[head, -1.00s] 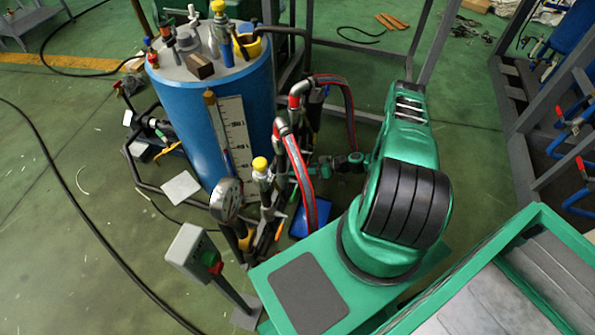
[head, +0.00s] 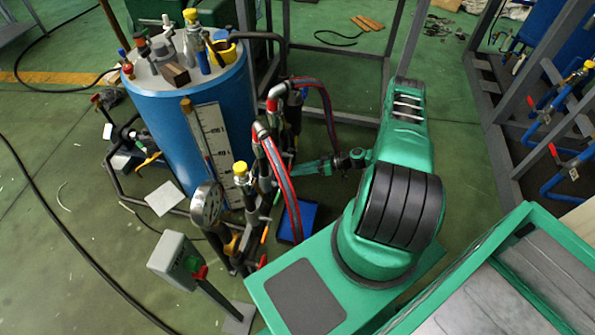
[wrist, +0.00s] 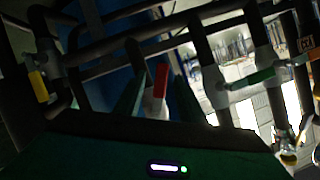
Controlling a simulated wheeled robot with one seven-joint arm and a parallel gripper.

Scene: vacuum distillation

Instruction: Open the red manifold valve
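The red manifold valve handle (wrist: 161,80) shows in the wrist view, standing up from a pale valve body (wrist: 154,106) on dark pipework. My gripper (wrist: 158,92) is open, with one green finger on each side of the handle and a gap visible on both sides. I cannot tell how deep the handle sits between the fingers. In the head view my gripper (head: 308,167) points left at the manifold pipes (head: 252,195), just right of the red-grey hoses (head: 275,165). I cannot make out the red handle there.
A yellow handle (wrist: 38,85) and a green handle (wrist: 262,76) sit on neighbouring pipes. A pressure gauge (head: 207,204) and a blue tank (head: 205,130) stand left of my arm. A grey switch box (head: 175,260) stands in front. Dark pipes cross close above my fingers.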

